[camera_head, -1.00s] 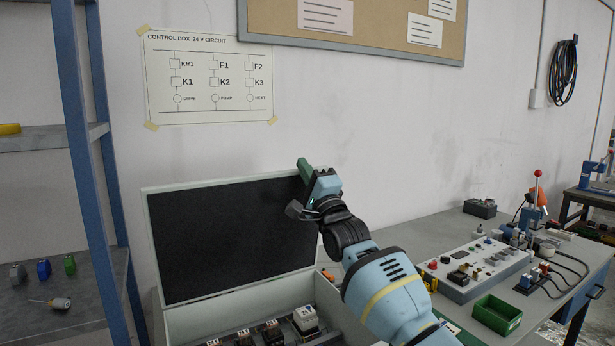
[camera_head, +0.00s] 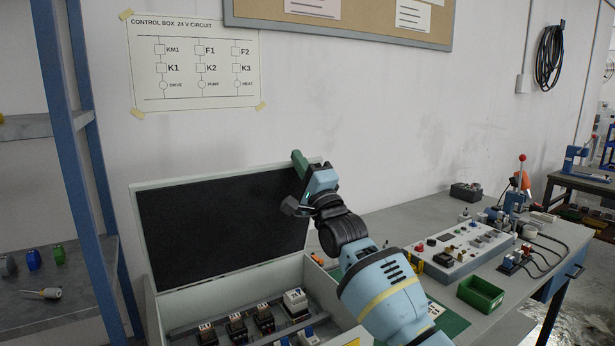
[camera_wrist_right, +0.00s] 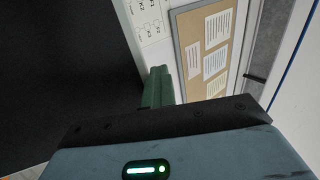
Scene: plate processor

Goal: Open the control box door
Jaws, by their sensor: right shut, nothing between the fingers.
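The control box (camera_head: 230,301) stands on the bench with its door (camera_head: 222,222) raised, the black inner face toward me. Relays and other parts show inside the box. My right gripper (camera_head: 299,162) is at the door's upper right corner, with its green fingers shut and empty. In the right wrist view the shut fingers (camera_wrist_right: 160,88) lie beside the edge of the dark door panel (camera_wrist_right: 70,80). I cannot tell whether they touch it. My left gripper is not in view.
A control panel (camera_head: 462,251) with knobs and a green bin (camera_head: 480,293) stand right of my right arm. A blue-framed shelf (camera_head: 75,130) stands at left. A circuit chart (camera_head: 195,60) and a pinboard (camera_head: 350,22) hang on the wall behind.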

